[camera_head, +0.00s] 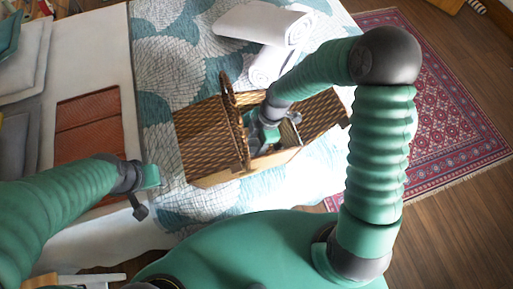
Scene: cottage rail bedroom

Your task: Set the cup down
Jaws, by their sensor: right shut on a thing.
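My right gripper (265,138) reaches down into the middle opening of a wicker picnic basket (211,128) on the bed. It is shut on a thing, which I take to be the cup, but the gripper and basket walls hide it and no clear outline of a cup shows. I cannot tell whether the held thing touches the basket floor. My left gripper (147,190) hangs empty over the bed's near left edge, left of the basket.
The basket's upright handle (234,120) stands just left of my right gripper, and its lid flaps lie at both sides. Rolled white towels (262,25) lie behind it. The quilt (170,60) is clear behind-left.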

